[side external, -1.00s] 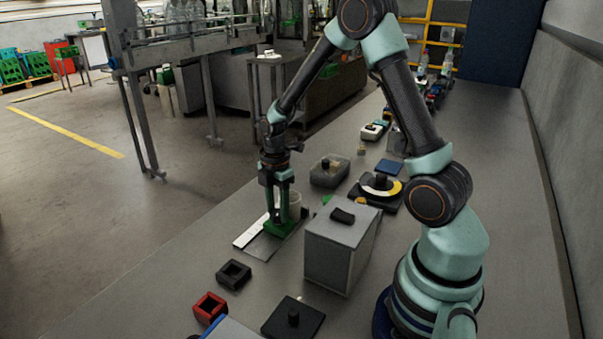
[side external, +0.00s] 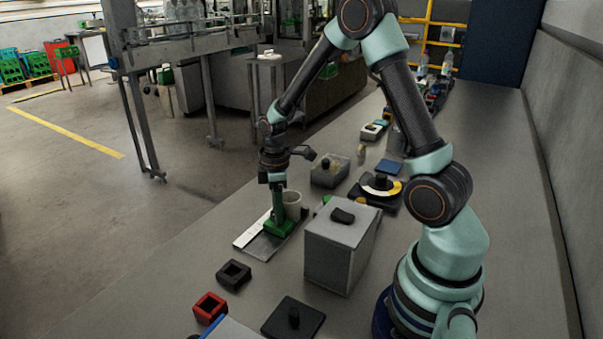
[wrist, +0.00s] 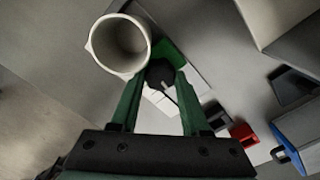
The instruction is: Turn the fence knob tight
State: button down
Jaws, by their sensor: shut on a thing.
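The green fence (side external: 275,230) stands on a flat metal plate (side external: 262,246) with a white scale strip (side external: 252,229) along it. The fence also shows in the wrist view (wrist: 171,52). My gripper (wrist: 158,78) points down over the fence. Its two green fingers are shut on the black fence knob (wrist: 160,72), one on each side. In the side view my gripper (side external: 279,215) is seen nearly edge-on and hides the knob. The knob's contact with the fence is mostly hidden.
A pale cup (side external: 293,200) stands close beside my fingers. A grey box (side external: 340,250) with a black handle stands to the right. Black (side external: 233,274) and red (side external: 210,307) square holders lie in front. Bench left of the plate is clear.

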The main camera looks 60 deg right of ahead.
dwell(0.5)
jog(key=shift+c, duration=1.9)
grip_release()
jog(key=n, duration=0.7)
jog(key=shift+n, duration=0.3)
notch_tip(320, 180, up, 12)
jog(key=s+a+r+m+t, duration=0.5)
jog(key=s+a+r+m, duration=0.3)
jog(key=m, duration=0.8)
jog(key=shift+s+a+r+t, duration=0.15)
jog(key=shift+s+a+t, duration=0.15)
jog(key=shift+s+a, duration=0.65)
jog(key=shift+w+a, duration=0.2)
